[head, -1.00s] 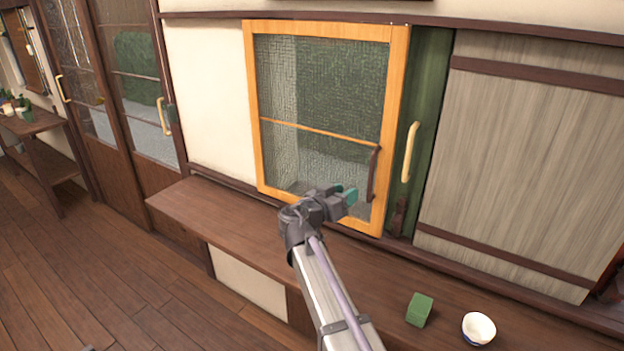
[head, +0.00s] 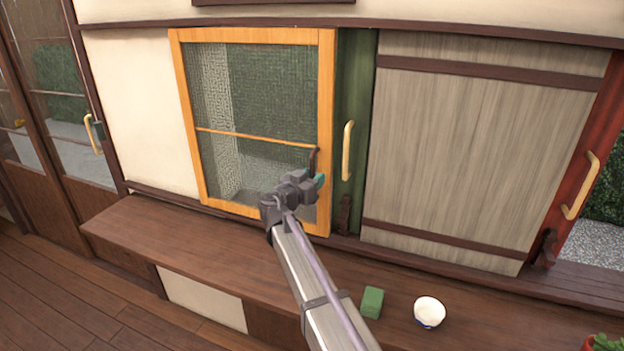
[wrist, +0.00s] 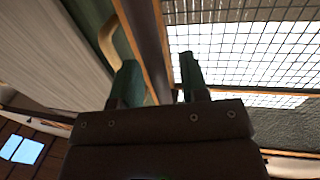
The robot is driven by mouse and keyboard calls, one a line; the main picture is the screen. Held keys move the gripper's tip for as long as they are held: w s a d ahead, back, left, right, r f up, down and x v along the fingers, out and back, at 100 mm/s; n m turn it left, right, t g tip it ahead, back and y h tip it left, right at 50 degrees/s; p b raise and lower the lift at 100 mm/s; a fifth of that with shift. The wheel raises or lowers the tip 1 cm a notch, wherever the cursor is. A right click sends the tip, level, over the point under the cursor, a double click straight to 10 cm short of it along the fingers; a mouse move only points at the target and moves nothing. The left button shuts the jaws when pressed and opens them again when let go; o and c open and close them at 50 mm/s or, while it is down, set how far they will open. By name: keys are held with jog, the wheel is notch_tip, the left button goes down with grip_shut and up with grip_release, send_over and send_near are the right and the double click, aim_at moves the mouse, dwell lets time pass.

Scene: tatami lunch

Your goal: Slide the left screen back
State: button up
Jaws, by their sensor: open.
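The left screen (head: 183,90) is an orange wooden frame with dark mesh, upright in the wall above the ledge. Its dark curved handle (head: 314,160) is on the right stile, its lower part hidden by my gripper (head: 317,183). My gripper is open at the handle's lower end. In the wrist view the two green fingers of my gripper (wrist: 158,82) stand apart, with a dark bar (wrist: 147,40), seemingly the handle, running between them. I cannot tell whether they touch it. The screen's mesh (wrist: 240,40) fills the right of that view.
A green panel (head: 353,90) with a pale handle (head: 347,150) is right of the screen, then a grey wooden panel (head: 460,150) and a red-framed one (head: 606,130). A green block (head: 372,302) and a white bowl (head: 429,312) stand on the ledge (head: 150,232).

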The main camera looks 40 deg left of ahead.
grip_shut()
dwell(0.3)
jog(key=shift+a, duration=0.1)
